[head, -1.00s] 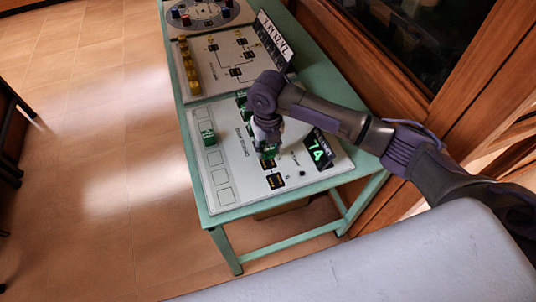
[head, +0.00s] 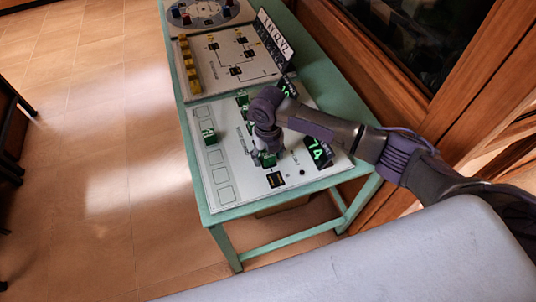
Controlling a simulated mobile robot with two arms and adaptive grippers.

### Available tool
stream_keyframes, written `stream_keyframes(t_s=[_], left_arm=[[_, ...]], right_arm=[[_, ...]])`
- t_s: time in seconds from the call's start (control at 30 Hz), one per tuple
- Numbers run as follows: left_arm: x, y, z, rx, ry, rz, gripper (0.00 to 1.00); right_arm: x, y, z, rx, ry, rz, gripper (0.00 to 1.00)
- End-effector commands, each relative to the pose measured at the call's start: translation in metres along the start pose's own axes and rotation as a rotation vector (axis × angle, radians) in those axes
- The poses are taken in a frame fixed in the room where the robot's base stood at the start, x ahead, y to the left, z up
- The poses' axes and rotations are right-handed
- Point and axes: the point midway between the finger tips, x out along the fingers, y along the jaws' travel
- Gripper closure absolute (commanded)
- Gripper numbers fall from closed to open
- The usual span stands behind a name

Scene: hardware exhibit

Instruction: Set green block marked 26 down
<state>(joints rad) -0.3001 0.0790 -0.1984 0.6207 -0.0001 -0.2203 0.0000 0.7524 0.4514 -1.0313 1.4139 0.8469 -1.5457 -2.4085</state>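A green block (head: 269,160) is at the tip of my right gripper (head: 267,154), over or on the upper dark square of the white board (head: 232,165). The gripper points down and appears shut on it; the fingers largely hide the contact, and I cannot read the block's number. I cannot tell whether the block touches the board. The lower dark square (head: 277,180) is bare. Another green block (head: 209,136) sits in the column of outlined slots at the board's left. My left gripper is out of view.
A further green block (head: 242,98) sits near the board's far edge. Behind is a board with yellow blocks (head: 190,65). The green table (head: 337,103) borders a wooden cabinet frame on the right.

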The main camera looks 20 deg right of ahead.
Motion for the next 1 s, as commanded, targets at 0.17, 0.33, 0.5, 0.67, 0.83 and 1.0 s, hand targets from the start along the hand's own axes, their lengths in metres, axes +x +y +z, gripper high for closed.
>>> stream_keyframes(t_s=[0.17, 0.33, 0.5, 0.67, 0.83, 1.0], left_arm=[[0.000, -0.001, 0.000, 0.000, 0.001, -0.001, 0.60], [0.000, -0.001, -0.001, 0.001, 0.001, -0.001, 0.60], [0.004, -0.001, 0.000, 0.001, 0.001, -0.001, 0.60], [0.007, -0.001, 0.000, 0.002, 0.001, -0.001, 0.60], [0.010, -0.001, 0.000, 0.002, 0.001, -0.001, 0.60], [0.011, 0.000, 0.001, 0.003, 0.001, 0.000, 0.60]], right_arm=[[-0.001, 0.000, 0.000, 0.000, 0.000, 0.000, 0.39], [-0.013, 0.000, 0.001, -0.001, -0.004, 0.002, 0.39], [-0.047, 0.000, 0.002, -0.001, -0.005, 0.002, 0.39], [-0.082, 0.000, 0.002, -0.001, -0.005, 0.001, 0.39], [-0.109, 0.000, 0.001, 0.000, -0.002, 0.002, 0.39], [-0.122, 0.000, 0.001, 0.000, 0.000, 0.000, 0.39]])
